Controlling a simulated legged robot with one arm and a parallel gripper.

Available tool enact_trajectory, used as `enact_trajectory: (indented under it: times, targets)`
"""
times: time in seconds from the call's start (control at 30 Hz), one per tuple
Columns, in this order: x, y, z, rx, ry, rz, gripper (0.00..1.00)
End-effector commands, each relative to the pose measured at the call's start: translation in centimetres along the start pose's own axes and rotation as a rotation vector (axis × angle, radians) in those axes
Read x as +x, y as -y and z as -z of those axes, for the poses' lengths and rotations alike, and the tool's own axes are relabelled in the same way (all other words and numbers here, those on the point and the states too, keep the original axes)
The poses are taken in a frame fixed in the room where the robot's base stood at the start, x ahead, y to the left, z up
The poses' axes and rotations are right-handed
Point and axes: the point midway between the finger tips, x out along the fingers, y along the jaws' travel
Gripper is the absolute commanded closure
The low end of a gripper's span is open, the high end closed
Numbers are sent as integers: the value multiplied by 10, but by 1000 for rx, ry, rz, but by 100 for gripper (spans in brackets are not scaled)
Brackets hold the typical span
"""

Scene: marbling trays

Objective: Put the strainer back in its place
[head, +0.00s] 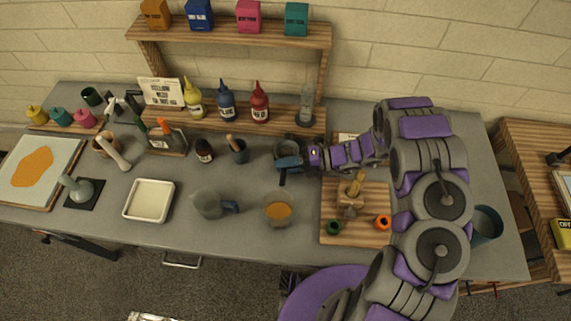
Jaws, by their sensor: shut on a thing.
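My gripper (302,160) reaches in from the right over the middle of the grey table. It is shut on a dark grey round thing (287,147), which looks like the strainer. A short dark part points down toward the front edge below it. The fingers hide part of it, and I cannot tell whether it touches the table. The strainer's own place cannot be made out for sure.
A glass jug (208,204) and an orange-filled beaker (278,211) stand in front. A wooden board (333,202) with small items lies to the right. Squeeze bottles line the back riser (235,119).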

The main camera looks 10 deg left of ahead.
Motion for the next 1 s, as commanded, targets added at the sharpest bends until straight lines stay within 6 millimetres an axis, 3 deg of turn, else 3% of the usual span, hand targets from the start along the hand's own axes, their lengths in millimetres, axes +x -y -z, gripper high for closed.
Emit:
enact_trajectory:
  times: [0.53, 0.57, 0.67, 1.0]
  targets:
    - [4, 12, -1, 1, 0, 2, 100]
    - [4, 12, -1, 2, -1, 3, 77]
    - [5, 13, -1, 3, -2, 4, 67]
    - [4, 10, -1, 3, -5, 6, 67]
